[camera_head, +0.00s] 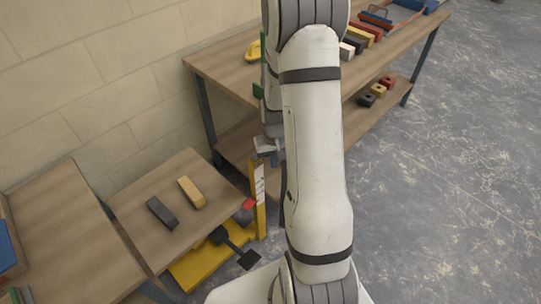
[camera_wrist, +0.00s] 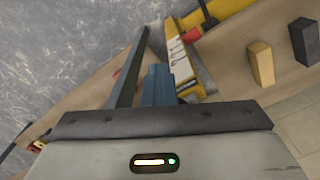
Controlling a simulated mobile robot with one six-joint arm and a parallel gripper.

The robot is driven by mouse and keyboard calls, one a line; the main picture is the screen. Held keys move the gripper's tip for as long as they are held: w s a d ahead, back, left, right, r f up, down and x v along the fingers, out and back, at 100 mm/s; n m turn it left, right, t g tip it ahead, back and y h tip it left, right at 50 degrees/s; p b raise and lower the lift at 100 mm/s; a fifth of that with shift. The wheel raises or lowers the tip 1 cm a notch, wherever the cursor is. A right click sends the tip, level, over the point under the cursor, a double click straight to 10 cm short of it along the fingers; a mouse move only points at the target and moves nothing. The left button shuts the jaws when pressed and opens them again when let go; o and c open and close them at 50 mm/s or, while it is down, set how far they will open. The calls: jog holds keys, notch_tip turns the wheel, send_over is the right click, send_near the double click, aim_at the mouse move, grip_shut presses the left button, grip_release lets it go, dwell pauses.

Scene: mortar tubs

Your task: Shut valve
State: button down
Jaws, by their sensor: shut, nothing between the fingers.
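A yellow post (camera_head: 258,205) with a white marked strip stands beside the low table, and it also shows in the wrist view (camera_wrist: 180,55). A small red part (camera_head: 248,204) is next to the post; I cannot tell whether it is the valve. A black lever-like piece (camera_head: 235,245) lies over a yellow base (camera_head: 205,262) at the floor. My gripper (camera_head: 272,150) is near the top of the post, partly hidden by my arm in the head view. In the wrist view its blue fingers (camera_wrist: 157,85) are shut and empty, left of the post. Contact is unclear.
The low table (camera_head: 140,195) holds a dark block (camera_head: 161,212) and a tan block (camera_head: 190,192). A workbench (camera_head: 215,65) with several coloured blocks and a lower shelf stands behind my arm. A block wall (camera_head: 90,70) is at the left; open floor (camera_head: 450,180) is at the right.

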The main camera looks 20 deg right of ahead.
jog(key=shift+w+a+f, duration=0.1)
jog(key=shift+w+a, duration=0.1)
jog(key=shift+w, duration=0.5)
jog(key=shift+w+a+f, duration=0.1)
jog(key=shift+w+a, duration=0.05)
jog(key=shift+w, duration=0.55)
jog(key=shift+w+a, duration=0.25)
jog(key=shift+w, duration=0.45)
jog(key=shift+w+a, duration=0.25)
jog(key=shift+w, duration=0.4)
jog(key=shift+s+d+r+p, duration=0.1)
jog(key=shift+s+r+p, duration=0.25)
jog(key=shift+r+p, duration=0.9)
jog(key=shift+s+d+r+p, duration=0.15)
jog(key=shift+s+r+p, duration=0.35)
jog(key=shift+r, duration=1.3)
jog(key=shift+s+d+r+p, duration=0.1)
jog(key=shift+s+r+p, duration=0.1)
jog(key=shift+r+p, duration=1.1)
jog(key=shift+w+r, duration=0.1)
jog(key=shift+r, duration=0.15)
